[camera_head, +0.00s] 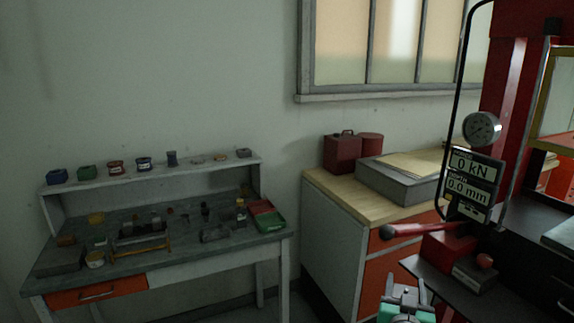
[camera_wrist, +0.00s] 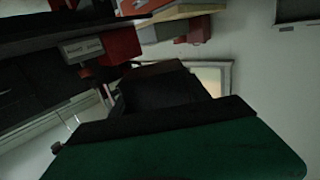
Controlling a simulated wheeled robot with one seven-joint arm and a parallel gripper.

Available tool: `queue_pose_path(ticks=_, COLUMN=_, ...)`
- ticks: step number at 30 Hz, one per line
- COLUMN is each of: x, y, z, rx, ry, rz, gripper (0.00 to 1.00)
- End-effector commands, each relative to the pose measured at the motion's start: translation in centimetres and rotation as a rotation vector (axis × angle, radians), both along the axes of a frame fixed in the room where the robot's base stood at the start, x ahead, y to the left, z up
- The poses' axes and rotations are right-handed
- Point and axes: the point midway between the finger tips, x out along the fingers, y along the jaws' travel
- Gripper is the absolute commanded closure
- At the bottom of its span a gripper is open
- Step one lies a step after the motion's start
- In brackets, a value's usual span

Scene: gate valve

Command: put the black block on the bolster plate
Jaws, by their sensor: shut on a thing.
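My gripper (camera_head: 406,292) is at the bottom of the head view, in front of the dark press ledge. In the wrist view a black block (camera_wrist: 158,92) shows close in front of the camera, and my gripper is shut on it. The block is dim and I cannot make out its edges well; it cannot be told apart in the head view. The red press stands at the right of the head view. A grey plate (camera_head: 559,238) lies at the right picture edge, cut off; I cannot tell whether it is the bolster plate.
A gauge (camera_head: 482,129) and display (camera_head: 471,178) hang on the press. A wooden-topped cabinet (camera_head: 370,200) stands behind; a cluttered workbench (camera_head: 200,262) is at left.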

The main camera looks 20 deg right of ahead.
Motion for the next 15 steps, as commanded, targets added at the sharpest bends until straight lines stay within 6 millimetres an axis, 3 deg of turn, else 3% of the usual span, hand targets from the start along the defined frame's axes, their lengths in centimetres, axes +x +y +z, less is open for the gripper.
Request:
queue_pose_path(ticks=1, x=1.4, y=2.5, z=-0.3, rx=-0.002, ry=-0.003, rz=0.062, gripper=1.0)
queue_pose_path(ticks=6, x=4.7, y=11.1, z=-1.9, rx=-0.002, ry=-0.003, rz=0.263, gripper=1.0)
queue_pose_path(ticks=12, x=6.7, y=19.5, z=-2.3, rx=-0.003, ry=-0.007, rz=0.448, gripper=1.0)
queue_pose_path(ticks=15, x=7.2, y=22.7, z=-2.3, rx=-0.003, ry=-0.007, rz=0.519, gripper=1.0)
